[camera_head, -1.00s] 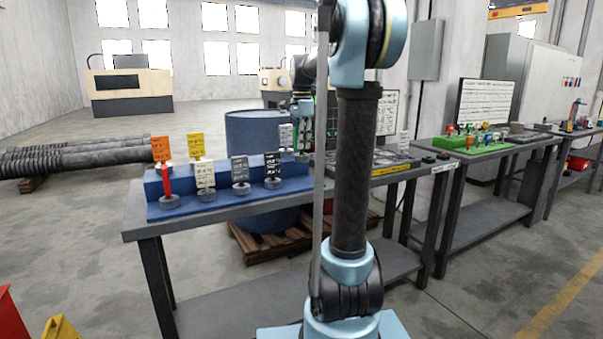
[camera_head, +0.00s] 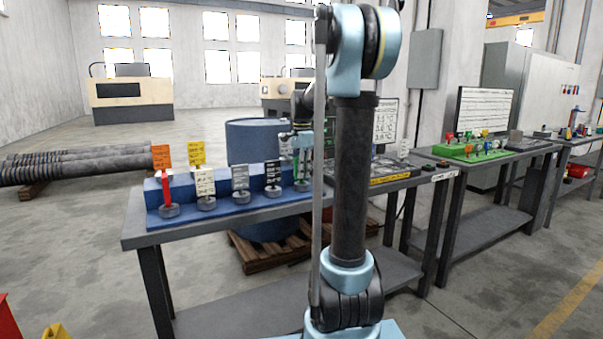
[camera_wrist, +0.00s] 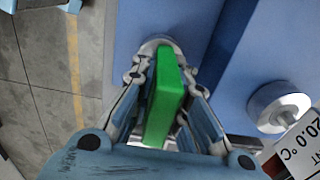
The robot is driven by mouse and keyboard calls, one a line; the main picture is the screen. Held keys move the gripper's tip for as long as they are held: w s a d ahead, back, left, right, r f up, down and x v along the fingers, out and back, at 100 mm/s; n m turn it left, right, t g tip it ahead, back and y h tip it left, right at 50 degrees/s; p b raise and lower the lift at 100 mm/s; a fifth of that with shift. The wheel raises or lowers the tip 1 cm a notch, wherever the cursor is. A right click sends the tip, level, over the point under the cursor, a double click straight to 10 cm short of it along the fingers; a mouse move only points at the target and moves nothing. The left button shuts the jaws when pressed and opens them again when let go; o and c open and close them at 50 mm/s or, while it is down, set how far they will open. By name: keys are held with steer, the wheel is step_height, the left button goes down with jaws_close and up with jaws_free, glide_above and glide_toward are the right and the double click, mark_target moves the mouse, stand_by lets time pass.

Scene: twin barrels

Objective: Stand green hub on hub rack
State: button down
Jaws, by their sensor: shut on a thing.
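My gripper (camera_head: 302,148) is shut on the green hub (camera_wrist: 163,95). In the wrist view the hub's green upright part lies between both fingers. Its round grey base (camera_wrist: 152,47) shows past the fingertips, over the blue surface. In the head view the green hub (camera_head: 302,165) is upright at the right end of the blue hub rack (camera_head: 183,188), in line with the other hubs. Its base looks at or just above the rack's lower step; I cannot tell if it touches.
Several tagged hubs stand along the rack to the left; the nearest is the black-tagged one (camera_head: 272,178), also seen in the wrist view (camera_wrist: 278,106). A blue barrel (camera_head: 255,140) stands behind the grey bench (camera_head: 150,236). A board of tools (camera_head: 372,165) lies to the right.

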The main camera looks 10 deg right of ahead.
steer(key=c, duration=1.6)
jaws_free()
steer(key=shift+o, duration=0.2)
step_height(320, 180, up, 12)
steer(key=shift+r, duration=0.1)
steer(key=s+f+n+t, duration=0.1)
steer(key=s+f+n, duration=0.6)
steer(key=s+f, duration=0.8)
steer(key=s+f+n+t, duration=0.1)
steer(key=s+f+n, duration=0.6)
steer(key=s+f, duration=0.8)
steer(key=s, duration=0.4)
steer(key=shift+s+f+n, duration=0.2)
steer(key=shift+s+n, duration=0.2)
